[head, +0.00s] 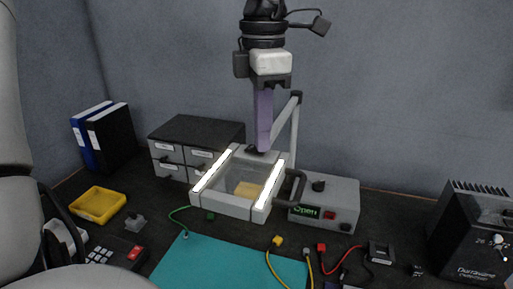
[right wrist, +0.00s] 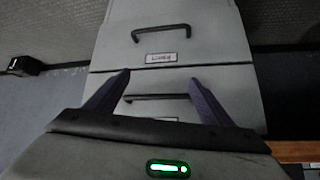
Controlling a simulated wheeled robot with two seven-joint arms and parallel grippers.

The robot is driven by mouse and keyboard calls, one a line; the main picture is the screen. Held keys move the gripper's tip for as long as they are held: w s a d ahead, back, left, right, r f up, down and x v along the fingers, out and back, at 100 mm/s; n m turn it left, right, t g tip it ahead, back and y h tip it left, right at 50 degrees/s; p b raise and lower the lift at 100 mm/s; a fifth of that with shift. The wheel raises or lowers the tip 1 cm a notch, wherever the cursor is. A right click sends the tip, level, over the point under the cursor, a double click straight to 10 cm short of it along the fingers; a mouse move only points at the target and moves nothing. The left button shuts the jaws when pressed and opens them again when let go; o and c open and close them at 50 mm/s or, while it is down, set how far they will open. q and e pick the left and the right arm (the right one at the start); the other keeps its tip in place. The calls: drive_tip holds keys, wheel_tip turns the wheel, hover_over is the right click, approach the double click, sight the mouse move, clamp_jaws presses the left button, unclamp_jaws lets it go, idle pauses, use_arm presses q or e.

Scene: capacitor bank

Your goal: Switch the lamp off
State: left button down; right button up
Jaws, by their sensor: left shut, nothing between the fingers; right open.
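The lamp (head: 207,182) is a pale box with two glowing white strips along its left and right sides. A yellowish piece lies inside, under its clear middle. A small dark part (head: 254,149) sits at its back edge. My left gripper (head: 263,150) hangs down from above with its purple fingers shut and empty. The fingertips are right at the lamp's back edge, by that dark part; I cannot tell if they touch it. My right gripper (right wrist: 160,92) is open and empty in the right wrist view, with its fingers in front of a drawer front. It is not visible in the head view.
A grey drawer cabinet (head: 193,130) stands behind left; drawers with dark handles (right wrist: 160,33) fill the right wrist view. A grey box with a green "Open" display (head: 340,196) stands right of the lamp. A yellow tray (head: 99,204), teal mat (head: 215,262) and cables lie in front.

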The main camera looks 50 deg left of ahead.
use_arm(q)
drive_tip(key=shift+f, duration=0.25)
drive_tip(key=shift+r+p, duration=0.3)
drive_tip(key=shift+r, duration=0.1)
drive_tip(key=shift+r+p, duration=0.65)
drive_tip(key=shift+r, duration=0.1)
wheel_tip(320, 180, up, 2)
drive_tip(key=shift+r+p, duration=0.1)
drive_tip(key=shift+p, duration=0.8)
wheel_tip(320, 180, up, 3)
drive_tip(key=shift+f+p, duration=0.2)
drive_tip(key=shift+p, duration=0.95)
